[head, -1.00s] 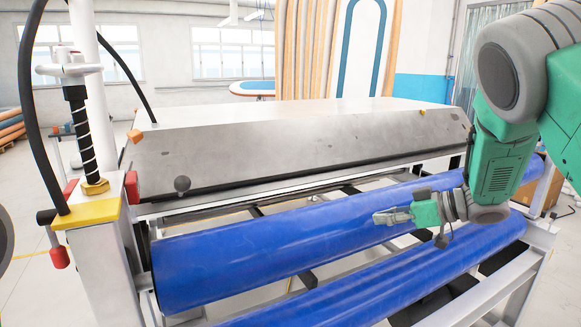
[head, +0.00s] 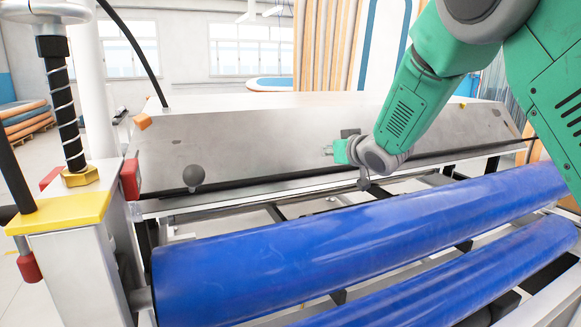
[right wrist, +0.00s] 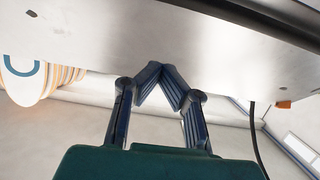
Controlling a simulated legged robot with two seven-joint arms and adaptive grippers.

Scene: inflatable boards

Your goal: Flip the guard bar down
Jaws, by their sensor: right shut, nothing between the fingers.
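A long slanted grey metal panel (head: 250,150), which looks like the guard bar, spans the machine behind the blue rollers. A dark ball knob (head: 193,175) sits at its lower left. My right gripper (head: 328,152) is in front of the panel's middle, above the far roller, and looks shut and empty. In the right wrist view its fingertips (right wrist: 165,70) meet, with the metal surface (right wrist: 190,35) beyond them. I cannot tell whether they touch it. My left gripper is out of view.
Two blue rollers (head: 330,240) lie across the front of the machine. At the left stands a post with a yellow cap (head: 60,213), a threaded spindle (head: 67,130) and a red block (head: 130,178). Open frame gaps show between panel and rollers.

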